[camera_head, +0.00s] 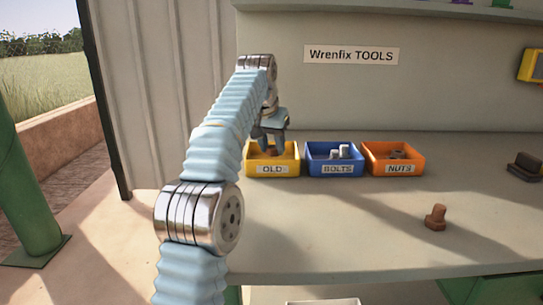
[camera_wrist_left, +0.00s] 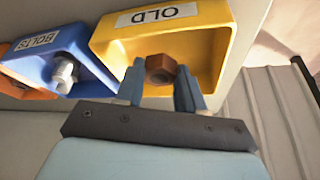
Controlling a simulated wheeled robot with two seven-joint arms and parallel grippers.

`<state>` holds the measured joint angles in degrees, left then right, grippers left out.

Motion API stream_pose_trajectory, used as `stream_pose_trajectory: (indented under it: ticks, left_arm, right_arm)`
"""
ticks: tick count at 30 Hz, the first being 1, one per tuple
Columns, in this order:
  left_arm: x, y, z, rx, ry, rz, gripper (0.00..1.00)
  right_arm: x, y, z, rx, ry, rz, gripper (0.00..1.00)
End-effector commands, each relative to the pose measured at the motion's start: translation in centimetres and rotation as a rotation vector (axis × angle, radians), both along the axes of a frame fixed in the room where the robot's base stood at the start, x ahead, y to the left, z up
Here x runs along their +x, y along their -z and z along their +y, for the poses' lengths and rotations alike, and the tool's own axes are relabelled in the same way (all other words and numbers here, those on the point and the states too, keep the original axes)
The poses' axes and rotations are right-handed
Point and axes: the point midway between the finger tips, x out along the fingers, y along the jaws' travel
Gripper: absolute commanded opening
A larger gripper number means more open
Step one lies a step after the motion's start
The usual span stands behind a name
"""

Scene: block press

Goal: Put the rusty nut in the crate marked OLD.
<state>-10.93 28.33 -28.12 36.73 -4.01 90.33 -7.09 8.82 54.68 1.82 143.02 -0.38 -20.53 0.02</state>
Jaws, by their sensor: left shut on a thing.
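The yellow crate marked OLD (camera_head: 290,168) stands at the left end of a row on the bench. It also shows in the left wrist view (camera_wrist_left: 210,38). My left gripper (camera_head: 270,148) reaches down into this crate from above. In the left wrist view, its two blue fingers (camera_wrist_left: 160,82) are shut on the rusty nut (camera_wrist_left: 159,66), a brown hexagonal piece, against the crate's yellow inside. Whether the nut touches the crate floor I cannot tell. My right gripper is not in view.
A blue crate marked BOLTS (camera_head: 335,171) and an orange crate marked NUTS (camera_head: 399,170) stand to the right. A rusty bolt (camera_head: 436,218) stands on the bench further right, near a dark block (camera_head: 525,168). The front middle of the bench is clear.

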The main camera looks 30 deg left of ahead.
Motion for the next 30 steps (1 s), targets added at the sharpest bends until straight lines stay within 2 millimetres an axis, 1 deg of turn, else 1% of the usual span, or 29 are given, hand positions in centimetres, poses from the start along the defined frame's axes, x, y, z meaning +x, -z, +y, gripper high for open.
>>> stream_pose_trajectory:
  ticks: [1, 8, 11, 17, 21, 22, 26, 30]
  left_arm:
    - [0.3, 0.8, 0.5, 0.000, -0.003, 0.004, 0.00]
    - [0.2, 3.1, 0.3, 0.001, 0.000, 0.002, 0.00]
    - [0.2, 3.4, 0.3, 0.001, 0.000, 0.001, 0.00]
    - [0.2, 3.4, 0.3, 0.001, -0.001, 0.000, 0.00]
    - [0.2, 3.9, 0.3, 0.001, 0.000, 0.001, 0.00]
    - [0.2, 3.8, 0.3, 0.001, 0.000, 0.001, 0.42]
    - [0.2, 3.7, 0.3, 0.001, 0.000, 0.001, 0.62]
    - [0.2, 3.7, 0.3, 0.001, 0.000, 0.001, 0.63]
  right_arm:
    - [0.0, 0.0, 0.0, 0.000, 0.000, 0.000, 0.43]
    - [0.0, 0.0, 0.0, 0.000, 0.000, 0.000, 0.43]
    - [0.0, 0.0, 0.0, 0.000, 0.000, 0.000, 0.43]
    - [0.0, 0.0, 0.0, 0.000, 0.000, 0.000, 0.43]
    - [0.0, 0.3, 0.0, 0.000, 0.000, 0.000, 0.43]
    - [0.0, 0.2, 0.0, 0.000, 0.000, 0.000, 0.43]
    - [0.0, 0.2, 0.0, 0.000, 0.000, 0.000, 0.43]
    - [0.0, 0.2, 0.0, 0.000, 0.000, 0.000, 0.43]
